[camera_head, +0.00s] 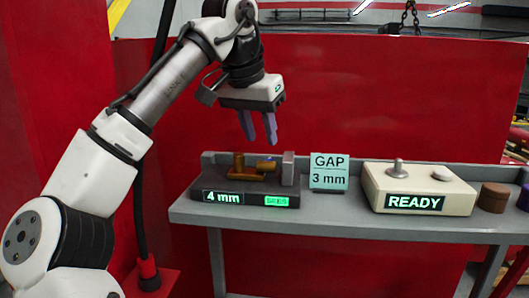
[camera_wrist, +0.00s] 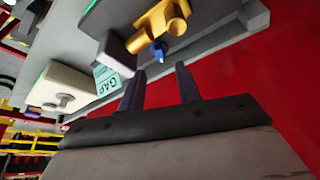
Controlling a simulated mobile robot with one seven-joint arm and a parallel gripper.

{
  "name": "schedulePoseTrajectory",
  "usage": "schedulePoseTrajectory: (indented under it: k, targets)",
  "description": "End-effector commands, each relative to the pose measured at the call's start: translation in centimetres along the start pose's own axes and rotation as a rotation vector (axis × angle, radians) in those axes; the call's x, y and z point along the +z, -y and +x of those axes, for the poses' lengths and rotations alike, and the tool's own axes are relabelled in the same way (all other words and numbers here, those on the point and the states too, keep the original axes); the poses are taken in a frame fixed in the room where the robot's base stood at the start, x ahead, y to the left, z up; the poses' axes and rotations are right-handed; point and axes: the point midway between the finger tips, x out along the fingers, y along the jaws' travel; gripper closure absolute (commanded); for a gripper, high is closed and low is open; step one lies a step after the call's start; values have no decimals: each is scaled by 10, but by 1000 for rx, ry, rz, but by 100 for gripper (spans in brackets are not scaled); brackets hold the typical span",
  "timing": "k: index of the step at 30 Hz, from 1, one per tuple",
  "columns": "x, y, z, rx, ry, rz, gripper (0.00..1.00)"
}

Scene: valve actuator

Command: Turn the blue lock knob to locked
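The blue lock knob (camera_wrist: 158,52) shows in the wrist view as a small blue piece beside the brass valve body (camera_wrist: 162,25). Whether the knob stands at locked cannot be read. My gripper (camera_head: 259,141) hangs fingers down above the valve, apart from it. Its two purple fingers are spread and empty; in the wrist view my gripper (camera_wrist: 160,70) has the knob beyond the gap between its fingertips.
A grey upright block (camera_head: 288,168) stands right of the brass body. A card (camera_head: 328,173) reads "GAP 3 mm". A cream box (camera_head: 372,186) reading "READY" stands farther right, then a brown cylinder (camera_head: 492,197). All are on a grey bench (camera_head: 330,218) before a red wall.

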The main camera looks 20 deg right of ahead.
Motion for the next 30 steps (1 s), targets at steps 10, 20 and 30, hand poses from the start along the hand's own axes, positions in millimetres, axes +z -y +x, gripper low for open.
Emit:
schedulePoseTrajectory:
  k: [10, 20, 30]
  targets:
    - [0, 1, 50, -1, 1, -1, 66]
    - [0, 0, 56, -1, -1, -1, 66]
    - [0, 0, 56, -1, -1, -1, 100]
